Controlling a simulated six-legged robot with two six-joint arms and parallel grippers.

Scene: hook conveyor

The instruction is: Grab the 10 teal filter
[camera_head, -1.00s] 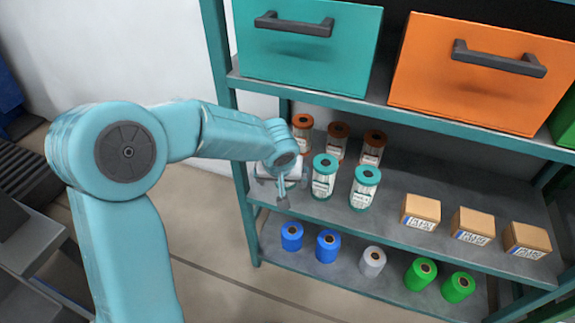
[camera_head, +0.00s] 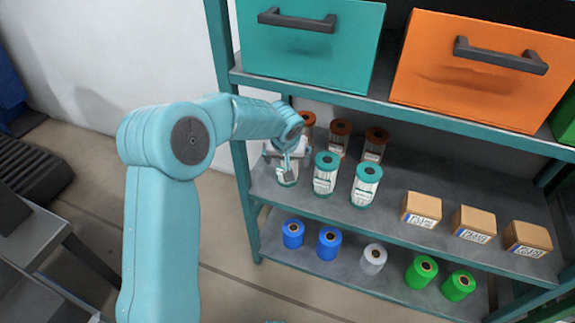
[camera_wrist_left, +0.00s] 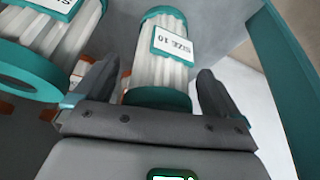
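A teal-capped white pleated filter (camera_wrist_left: 160,60) shows in the left wrist view, its upside-down label reading SIZE 10. It stands between the two fingers of my left gripper (camera_wrist_left: 158,95), with gaps on both sides. In the head view my left gripper (camera_head: 288,166) is at the left end of the middle shelf, partly hiding this filter (camera_head: 287,180). Two more teal filters, one (camera_head: 325,174) and another (camera_head: 366,186), stand to its right; their labels are too small to read there. My right gripper is not in view.
Several orange-capped filters (camera_head: 339,138) stand behind the teal ones. Cardboard boxes (camera_head: 421,209) sit to the right. A teal drawer bin (camera_head: 308,45) and an orange one (camera_head: 478,75) are above. Blue, white and green spools (camera_head: 329,243) stand below. A shelf post (camera_head: 243,180) is close left.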

